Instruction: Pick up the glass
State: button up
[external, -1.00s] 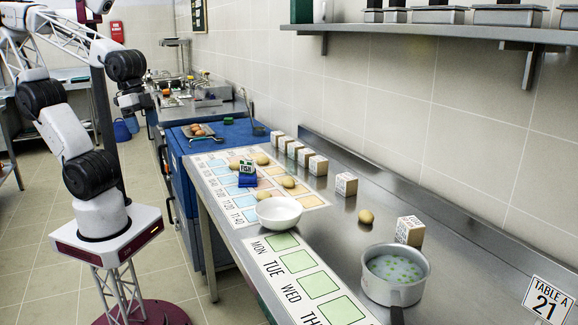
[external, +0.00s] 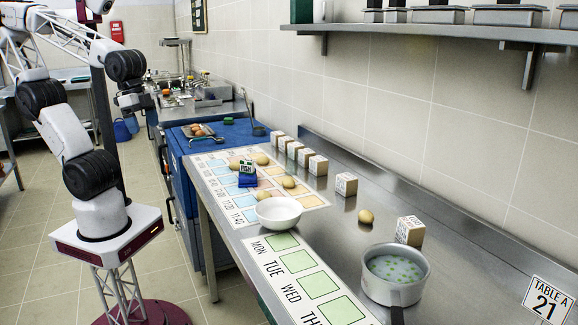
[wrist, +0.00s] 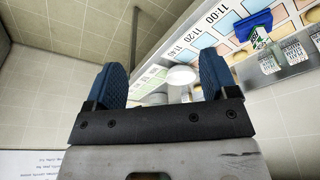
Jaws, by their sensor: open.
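I cannot make out a glass for certain in either view. A pale, greenish, see-through shape (wrist: 296,51) among the boxes at the right of the wrist view may be one, but it is too small to tell. My gripper (wrist: 160,65) is open and empty, with its two blue fingers well apart. In the external view my gripper (external: 133,101) is raised in the air left of the long steel table (external: 350,212), away from everything on it.
A white bowl (external: 279,212) stands on the table's near side. A pot (external: 395,275) stands at the right end. A blue holder with a FISH card (external: 247,174), several potatoes and several labelled boxes (external: 346,184) stand around printed charts. A wall shelf (external: 430,34) overhangs the back.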

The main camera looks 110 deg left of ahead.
jog(key=shift+o, duration=0.7)
jog(key=w+a+f+n+h, duration=0.35)
jog(key=w+a+n, duration=0.45)
jog(key=w, duration=0.3)
jog(key=w+a+f+n+h, duration=0.2)
jog(key=w+a+n+h, duration=0.2)
jog(key=w+a+n, duration=0.55)
jog(key=w+a+f+n+t, duration=0.2)
jog(key=a+f+n, duration=0.1)
jog(key=a, duration=0.5)
jog(key=w+a+f+n+t, duration=0.3)
jog(key=a+f+n, duration=0.1)
jog(key=a, duration=0.4)
jog(key=w+a+f+n+t, duration=0.3)
jog(key=a+n, duration=0.1)
jog(key=a, duration=0.5)
jog(key=shift+w+f, duration=0.15)
jog(key=shift+n, duration=0.25)
